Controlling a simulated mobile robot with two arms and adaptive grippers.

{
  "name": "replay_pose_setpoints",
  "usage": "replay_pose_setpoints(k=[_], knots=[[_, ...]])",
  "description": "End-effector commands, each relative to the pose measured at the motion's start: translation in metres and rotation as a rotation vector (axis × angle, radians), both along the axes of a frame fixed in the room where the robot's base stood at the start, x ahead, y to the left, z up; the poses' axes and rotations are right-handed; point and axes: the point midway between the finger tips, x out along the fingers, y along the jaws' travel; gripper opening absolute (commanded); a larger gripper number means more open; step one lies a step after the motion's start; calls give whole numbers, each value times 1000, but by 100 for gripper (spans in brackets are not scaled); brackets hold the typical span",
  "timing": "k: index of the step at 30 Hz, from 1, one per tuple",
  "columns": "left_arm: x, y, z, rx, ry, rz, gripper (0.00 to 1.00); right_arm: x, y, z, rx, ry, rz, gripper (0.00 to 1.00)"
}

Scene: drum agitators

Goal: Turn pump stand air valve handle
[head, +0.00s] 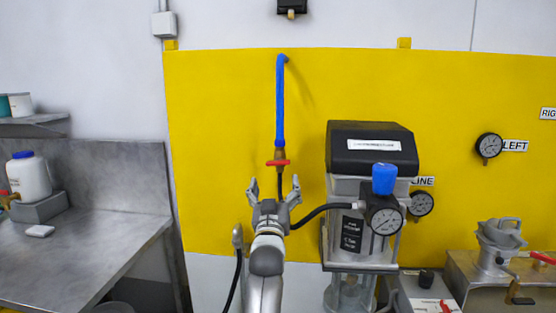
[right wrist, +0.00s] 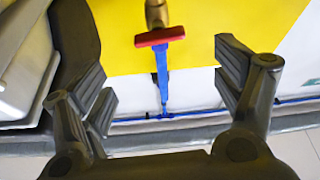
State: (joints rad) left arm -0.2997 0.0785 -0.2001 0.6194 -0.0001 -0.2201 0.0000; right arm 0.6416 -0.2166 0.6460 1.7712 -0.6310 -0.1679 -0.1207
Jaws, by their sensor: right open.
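The pump stand air valve has a red handle (head: 278,163) set crosswise at the lower end of a blue pipe (head: 280,100) on the yellow wall panel. My right gripper (head: 274,185) is open, its fingers spread just below the handle in the head view. In the right wrist view, the red handle (right wrist: 160,37) and brass valve body (right wrist: 156,14) lie between and beyond the open fingers of the right gripper (right wrist: 163,80). The fingers appear apart from the handle, with nothing between the tips. My left gripper is not in view.
A pump unit (head: 372,148) with a gauge (head: 387,221) and blue knob (head: 384,179) stands right of the valve. A black hose (head: 322,209) runs from it toward the valve, behind my gripper. A metal counter (head: 85,252) is at left. The panel left of the pipe is clear.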

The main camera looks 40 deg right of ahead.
Motion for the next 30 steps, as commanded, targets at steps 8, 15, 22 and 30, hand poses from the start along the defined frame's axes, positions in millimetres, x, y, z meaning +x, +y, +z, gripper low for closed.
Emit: replay_pose_setpoints(k=[8, 15, 22, 30], knots=[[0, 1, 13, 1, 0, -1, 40, 16, -19, 13, -8, -5, -2, 86], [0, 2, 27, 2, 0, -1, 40, 44, -48, 30, -6, -5, -1, 86], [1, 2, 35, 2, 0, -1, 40, 61, -66, 38, -6, -5, -1, 86], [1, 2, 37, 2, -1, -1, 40, 67, -72, 40, -6, -4, 0, 86]])
